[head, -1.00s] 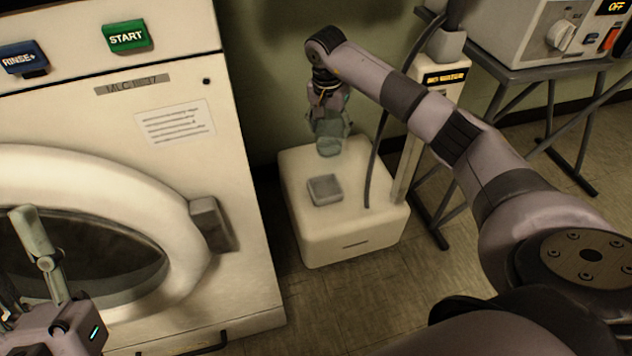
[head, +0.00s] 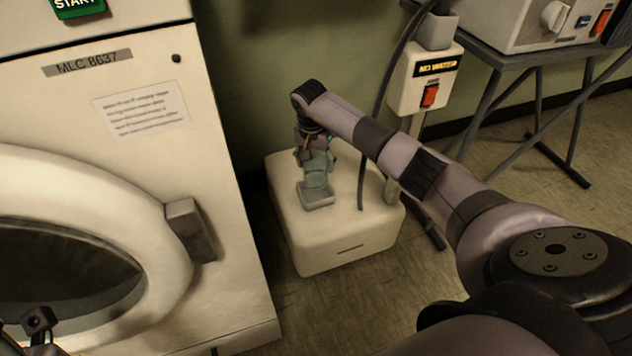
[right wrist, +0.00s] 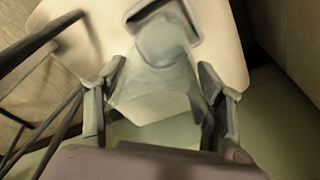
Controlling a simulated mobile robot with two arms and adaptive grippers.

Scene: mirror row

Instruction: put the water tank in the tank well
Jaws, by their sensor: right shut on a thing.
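The water tank (head: 317,174) is a pale, see-through grey-green container. My right gripper (head: 314,160) is shut on it, and in the right wrist view the two fingers (right wrist: 160,100) press on both sides of the tank (right wrist: 155,85). The tank well (head: 318,203) is a square, grey-rimmed recess in the top of a white base unit (head: 345,240). The tank's lower end overlaps the well (right wrist: 160,12) in both views; whether it is inside or just above is unclear. Only a small part of my left gripper (head: 38,320) shows at the bottom left; its fingers cannot be made out.
A white washing machine (head: 225,270) stands close on the left. A post with a "NO WATER" display (head: 437,68) and red switch rises behind the base, with a dark hose (head: 367,150) beside it. A metal table (head: 500,60) stands at the right; floor in front is clear.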

